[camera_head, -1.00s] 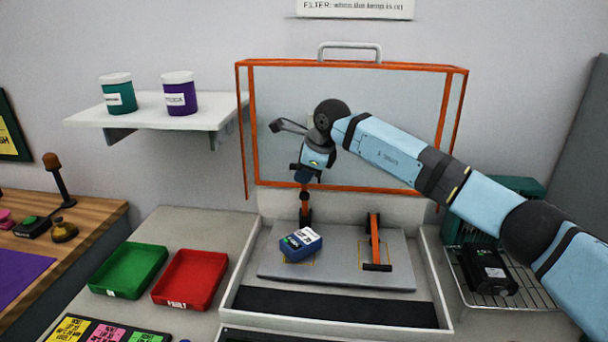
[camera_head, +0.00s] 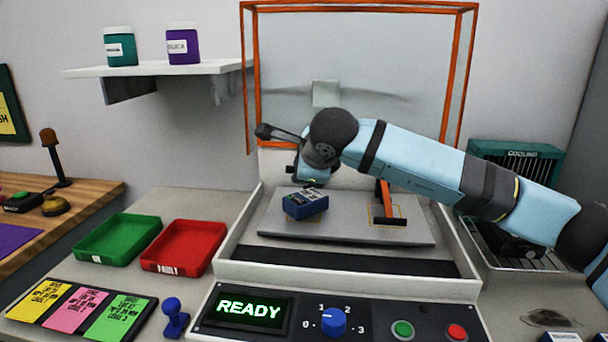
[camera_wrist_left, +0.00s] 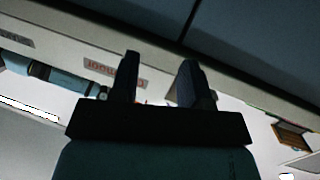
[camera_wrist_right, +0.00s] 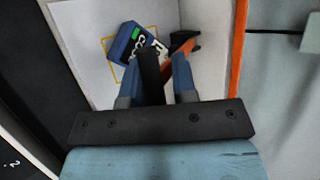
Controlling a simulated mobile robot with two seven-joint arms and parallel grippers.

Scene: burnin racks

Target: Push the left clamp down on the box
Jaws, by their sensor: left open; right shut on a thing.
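The blue box (camera_head: 305,204) with a white and green label sits on the grey plate inside the open machine. My right gripper (camera_head: 311,182) is low, just behind the box, and is shut on the left clamp. The clamp (camera_wrist_right: 186,45), orange with a black end, shows at the fingers in the right wrist view, beside the box. In the head view the gripper hides it, and I cannot tell whether it touches the box. My left gripper (camera_wrist_left: 158,75) is open and empty, outside the head view.
The right clamp (camera_head: 384,198) stands on the plate, right of the box. The orange-framed lid (camera_head: 456,75) is raised behind. In front is a panel with a READY screen (camera_head: 249,309), knob and buttons. Green (camera_head: 118,238) and red (camera_head: 184,247) trays lie left.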

